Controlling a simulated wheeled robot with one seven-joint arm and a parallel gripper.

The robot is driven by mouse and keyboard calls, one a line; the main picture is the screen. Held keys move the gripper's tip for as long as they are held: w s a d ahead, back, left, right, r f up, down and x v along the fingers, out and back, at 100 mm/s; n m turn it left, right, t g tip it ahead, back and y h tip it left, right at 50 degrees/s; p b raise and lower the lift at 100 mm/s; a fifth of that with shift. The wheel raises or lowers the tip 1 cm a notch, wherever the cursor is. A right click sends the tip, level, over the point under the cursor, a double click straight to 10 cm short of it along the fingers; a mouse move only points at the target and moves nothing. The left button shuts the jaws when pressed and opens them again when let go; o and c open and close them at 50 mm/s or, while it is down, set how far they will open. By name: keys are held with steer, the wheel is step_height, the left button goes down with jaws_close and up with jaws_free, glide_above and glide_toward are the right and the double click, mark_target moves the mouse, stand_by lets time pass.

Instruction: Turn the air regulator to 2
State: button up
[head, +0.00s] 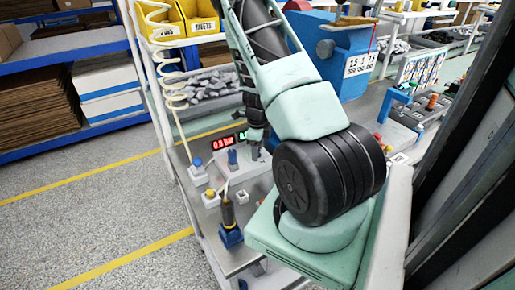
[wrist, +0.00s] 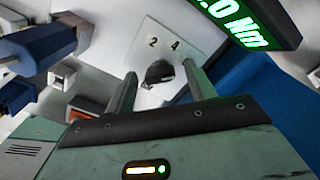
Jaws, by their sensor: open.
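The air regulator appears as a dark round knob (wrist: 159,74) on a pale plate with the numbers 2 and 4 behind it, in the wrist view. The 2 is to the upper left of the knob and the 4 to the upper right. Which number the knob points at I cannot tell. My gripper (wrist: 159,69) is open, with one finger on each side of the knob; contact is not visible. In the head view my gripper (head: 256,142) is low over the bench beside the displays, and the knob cannot be made out there.
A red lit display (head: 222,143) and a green one (head: 242,136) stand close to my gripper. The green display (wrist: 245,22) overhangs at upper right in the wrist view. Blue parts (wrist: 38,48) are at left. A tool in a blue holder (head: 230,236) stands at the bench's front.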

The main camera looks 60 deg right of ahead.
steer(key=shift+c, duration=0.3)
steer(key=c, duration=0.9)
steer(key=shift+n+b, duration=0.3)
steer(key=shift+n, duration=0.1)
steer(key=n+b, duration=0.2)
steer(key=n, duration=0.1)
steer(key=shift+f+n, duration=0.1)
steer(key=shift+n, duration=0.3)
steer(key=n+b, duration=0.2)
steer(key=n, duration=0.2)
steer(key=shift+n+b, duration=0.3)
steer(key=n+b, duration=0.2)
steer(key=n, duration=0.2)
steer(key=shift+d, duration=0.1)
steer(key=shift+n+b, duration=0.95)
steer(key=shift+n, duration=1.45)
